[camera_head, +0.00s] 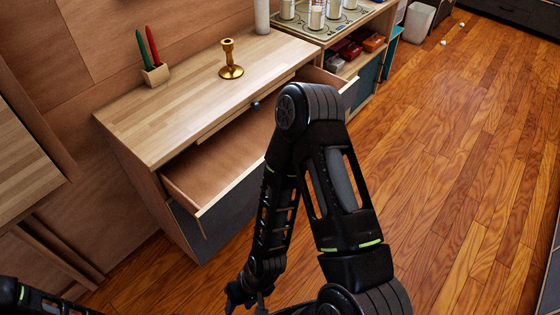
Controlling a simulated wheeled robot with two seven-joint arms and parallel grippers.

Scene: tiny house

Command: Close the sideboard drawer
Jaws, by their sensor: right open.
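The wooden sideboard (190,100) stands against the wall at the left. Its wide drawer (225,160) is pulled well out, showing a bare wooden interior; its dark grey front (222,222) faces the floor area. My right arm crosses in front and hides the drawer's middle. My right gripper (247,304) is low at the bottom edge, below and apart from the drawer front, open, with its fingertips partly cut off. Part of my left arm shows at the bottom left corner; its gripper is out of view.
A brass candlestick (230,60) and a small holder (156,75) with red and green candles stand on the sideboard top. A shelf unit with jars on a tray (310,32) stands beyond. The wooden floor (450,170) at the right is clear.

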